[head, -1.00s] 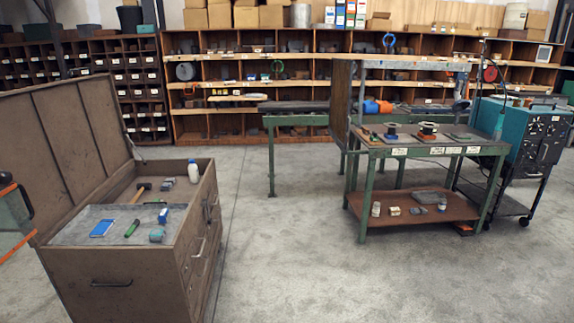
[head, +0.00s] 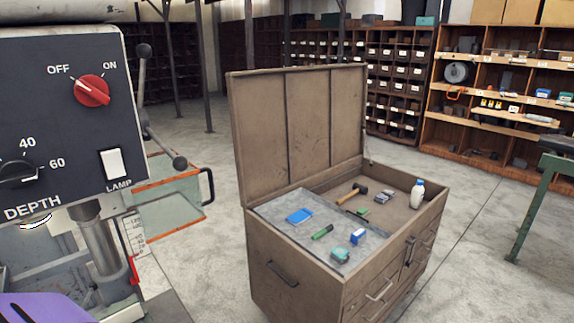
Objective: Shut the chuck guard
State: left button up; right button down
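The chuck guard (head: 172,214) is a clear panel with orange edges and a black handle (head: 208,187). It sticks out to the right of the drill press (head: 60,110) at the left of the head view, swung away from the grey spindle column (head: 102,242), so it appears open. The press's control face carries a red OFF/ON knob (head: 92,90), a depth dial (head: 18,172) and a white lamp switch (head: 113,163). The lower part of the press is cut off by the frame. Neither of my grippers is in view.
A brown tool chest (head: 330,265) with its lid up stands right of the press, holding small tools and a white bottle (head: 417,193). A purple object (head: 40,308) is cut off at the lower left. Shelves line the back.

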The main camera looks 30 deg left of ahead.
aim_at(196, 171)
jog(key=i+u, duration=0.25)
jog(key=u, duration=0.25)
jog(key=i+l+u, duration=0.2)
jog(key=u, duration=0.25)
jog(key=i+l+u, duration=0.2)
jog(key=u, duration=0.3)
jog(key=i+l+u, duration=0.15)
jog(key=u, duration=0.25)
jog(key=i+l+u, duration=0.2)
jog(key=u, duration=0.25)
jog(key=i+l+u, duration=0.1)
jog(key=l+u, duration=0.15)
jog(key=u, duration=0.15)
jog(key=l+u, duration=0.45)
jog(key=k+u, duration=0.45)
jog(key=k, duration=0.1)
